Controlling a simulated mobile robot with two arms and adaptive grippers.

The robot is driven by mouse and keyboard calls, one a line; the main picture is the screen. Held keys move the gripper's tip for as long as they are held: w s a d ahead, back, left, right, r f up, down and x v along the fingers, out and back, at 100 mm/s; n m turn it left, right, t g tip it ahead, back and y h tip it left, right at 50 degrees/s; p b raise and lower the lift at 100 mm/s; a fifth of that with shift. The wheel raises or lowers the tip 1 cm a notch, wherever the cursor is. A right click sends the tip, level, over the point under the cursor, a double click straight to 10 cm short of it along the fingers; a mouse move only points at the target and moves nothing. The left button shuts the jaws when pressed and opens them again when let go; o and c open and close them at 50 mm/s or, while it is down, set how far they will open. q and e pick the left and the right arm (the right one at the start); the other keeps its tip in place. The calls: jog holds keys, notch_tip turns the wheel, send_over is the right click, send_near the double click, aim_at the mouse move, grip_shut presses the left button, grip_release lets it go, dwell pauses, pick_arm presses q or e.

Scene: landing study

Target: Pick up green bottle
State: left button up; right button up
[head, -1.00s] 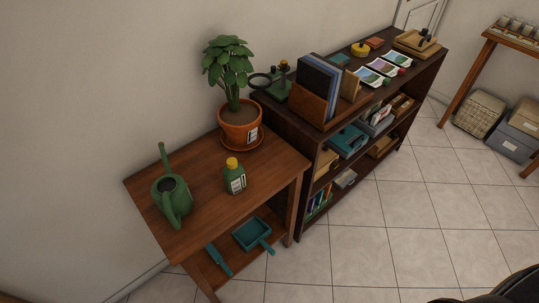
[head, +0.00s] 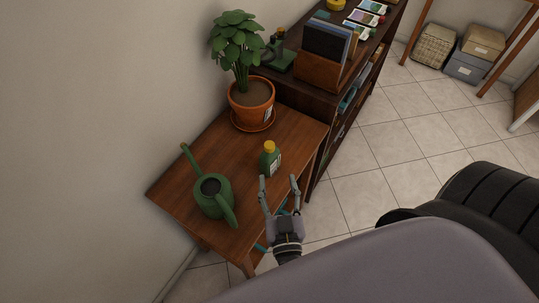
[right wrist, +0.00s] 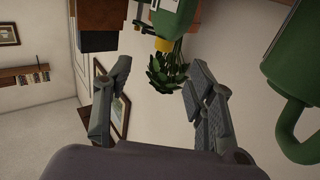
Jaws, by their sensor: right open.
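The green bottle (head: 270,162) with a yellow cap and pale label stands upright on the small wooden table (head: 222,150). My right gripper (head: 278,182) is open and empty at the table's front edge, its fingers pointing toward the bottle, which stands just beyond the fingertips. In the right wrist view, the picture is upside down; the bottle (right wrist: 174,18) is cut off at the top, beyond the open fingers (right wrist: 156,76). Nothing is between the fingers. My left gripper is out of view.
A green watering can (head: 211,193) stands left of the bottle; it also shows in the right wrist view (right wrist: 288,60). A potted plant (head: 251,97) stands behind the bottle. A dark shelf (head: 308,92) with a file holder adjoins the table.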

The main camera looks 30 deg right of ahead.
aim_at(270, 150)
jog(key=x, duration=0.5)
jog(key=shift+w+a+p, duration=0.1)
jog(key=shift+w+p, duration=0.25)
jog(key=shift+w, duration=0.05)
jog(key=shift+r+p+x, duration=0.25)
jog(key=shift+p+x, duration=0.1)
jog(key=shift+x, duration=0.95)
jog(key=x, duration=0.4)
jog(key=shift+a, duration=0.1)
jog(key=shift+s, duration=0.1)
jog(key=shift+c, duration=0.3)
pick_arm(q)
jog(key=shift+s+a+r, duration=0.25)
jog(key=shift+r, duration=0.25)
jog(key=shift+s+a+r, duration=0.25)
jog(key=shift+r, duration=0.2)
pick_arm(e)
grip_shut()
